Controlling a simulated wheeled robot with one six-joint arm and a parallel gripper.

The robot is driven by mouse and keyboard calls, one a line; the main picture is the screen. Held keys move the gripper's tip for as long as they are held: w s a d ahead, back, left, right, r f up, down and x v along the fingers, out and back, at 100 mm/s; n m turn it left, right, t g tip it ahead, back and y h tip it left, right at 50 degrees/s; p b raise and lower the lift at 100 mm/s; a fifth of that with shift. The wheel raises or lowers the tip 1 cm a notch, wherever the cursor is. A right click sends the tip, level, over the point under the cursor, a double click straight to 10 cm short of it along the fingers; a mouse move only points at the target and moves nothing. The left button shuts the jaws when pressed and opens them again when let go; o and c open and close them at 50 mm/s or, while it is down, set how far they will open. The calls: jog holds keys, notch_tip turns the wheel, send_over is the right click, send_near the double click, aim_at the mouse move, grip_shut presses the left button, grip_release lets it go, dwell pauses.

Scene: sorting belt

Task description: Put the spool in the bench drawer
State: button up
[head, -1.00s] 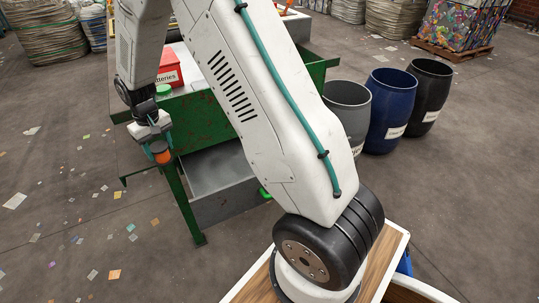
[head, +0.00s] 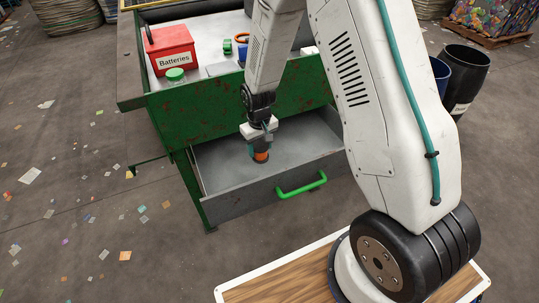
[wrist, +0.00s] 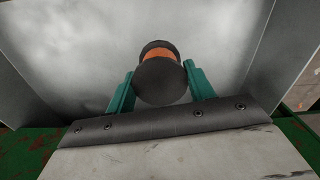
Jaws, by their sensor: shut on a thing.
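The spool has dark flanges and an orange middle; it shows in the head view (head: 261,156) and in the wrist view (wrist: 161,80). My gripper (head: 260,148) is shut on the spool, with its teal fingers on both sides of it in the wrist view (wrist: 161,84). The bench drawer (head: 245,197) is grey with a green handle (head: 301,184) and stands pulled open under the green bench (head: 195,124). The spool is over the drawer's open inside, with the grey floor behind it. I cannot tell whether it touches the floor.
A black barrel (head: 465,75) and a blue barrel (head: 439,75) stand at the right. The drawer's inside looks empty around the spool.

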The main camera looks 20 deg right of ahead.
notch_tip(320, 180, down, 8)
jog(key=shift+f, duration=0.1)
dwell(0.4)
jog(key=o, duration=1)
jog(key=shift+f, duration=0.15)
